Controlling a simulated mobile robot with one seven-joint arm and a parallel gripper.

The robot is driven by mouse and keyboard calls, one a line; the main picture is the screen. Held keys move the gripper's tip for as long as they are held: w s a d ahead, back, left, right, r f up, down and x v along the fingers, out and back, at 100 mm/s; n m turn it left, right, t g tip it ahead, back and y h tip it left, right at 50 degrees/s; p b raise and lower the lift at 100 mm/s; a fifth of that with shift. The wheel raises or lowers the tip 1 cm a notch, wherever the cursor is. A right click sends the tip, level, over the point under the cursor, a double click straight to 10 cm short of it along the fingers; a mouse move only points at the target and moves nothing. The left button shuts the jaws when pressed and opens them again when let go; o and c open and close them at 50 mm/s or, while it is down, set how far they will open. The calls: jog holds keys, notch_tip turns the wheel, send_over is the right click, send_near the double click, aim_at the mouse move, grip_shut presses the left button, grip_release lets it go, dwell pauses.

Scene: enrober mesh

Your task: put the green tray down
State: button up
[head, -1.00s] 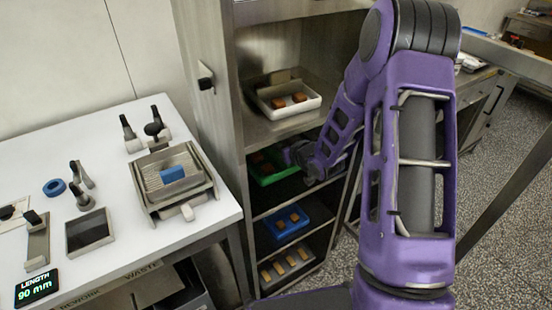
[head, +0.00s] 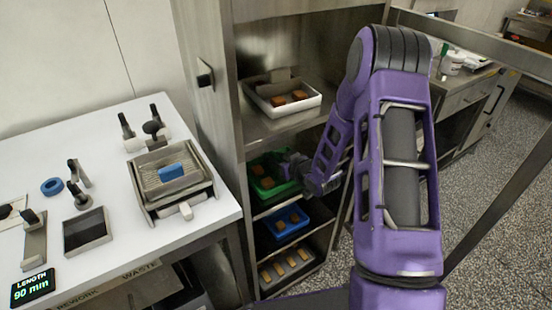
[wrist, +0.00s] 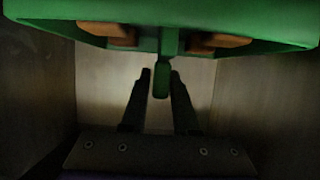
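The green tray (head: 255,171) stands in the tall metal cabinet, at the level between the white tray and the blue tray. It holds brown blocks, and its front tab (wrist: 161,82) points toward my gripper. In the wrist view my gripper (wrist: 160,76) has one finger on each side of this tab. A narrow gap shows between the tab and each finger, so the gripper looks open around it. In the head view my gripper (head: 293,168) is at the tray's right front edge. The tray's underside and its contact with the shelf are hidden.
A white tray (head: 262,103) with brown blocks is on the shelf above. Cabinet walls stand close on both sides in the wrist view. A white worktable (head: 110,200) is at left.

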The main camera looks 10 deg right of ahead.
jog(key=shift+o, duration=1.3)
jog(key=shift+r, duration=0.1)
jog(key=shift+s+r, duration=0.1)
jog(key=shift+r, duration=0.05)
jog(key=v, duration=1.1)
jog(key=shift+s+d+p, duration=0.2)
jog(key=shift+s+p, duration=0.1)
jog(key=shift+p, duration=0.15)
jog(key=shift+r, duration=0.1)
